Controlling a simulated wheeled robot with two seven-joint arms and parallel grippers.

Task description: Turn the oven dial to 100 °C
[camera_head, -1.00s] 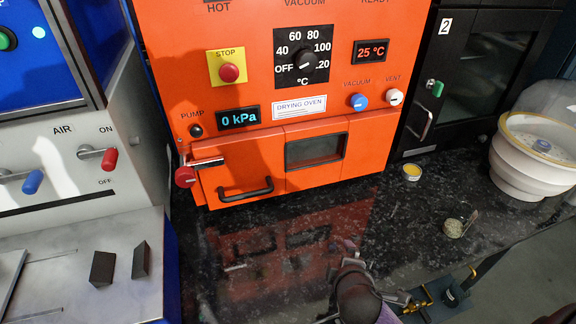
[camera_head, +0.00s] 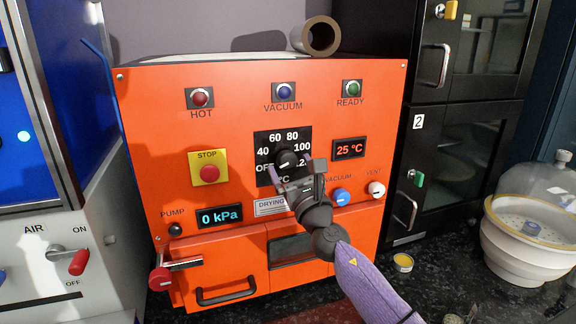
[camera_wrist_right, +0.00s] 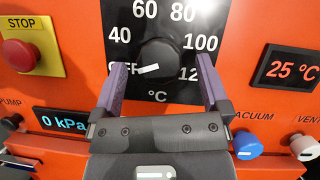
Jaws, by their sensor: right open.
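The black oven dial (camera_head: 288,160) sits on a black scale plate (camera_head: 268,142) marked OFF, 40, 60, 80, 100 and 120 on the orange drying oven (camera_head: 230,120). In the right wrist view the dial (camera_wrist_right: 157,58) has a white pointer mark on its lower left side, toward OFF. My right gripper (camera_head: 290,170) is open in front of the plate. In the wrist view its two purple fingers (camera_wrist_right: 160,85) stand left and right of the dial, apart from it. The temperature display (camera_head: 348,149) reads 25 °C. My left gripper is not in view.
A red STOP button (camera_head: 209,173) is left of the dial. A blue VACUUM knob (camera_head: 340,197) and a white VENT knob (camera_head: 376,189) are at lower right. The oven door (camera_head: 225,270) is shut. A white bowl (camera_head: 530,240) stands at the right.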

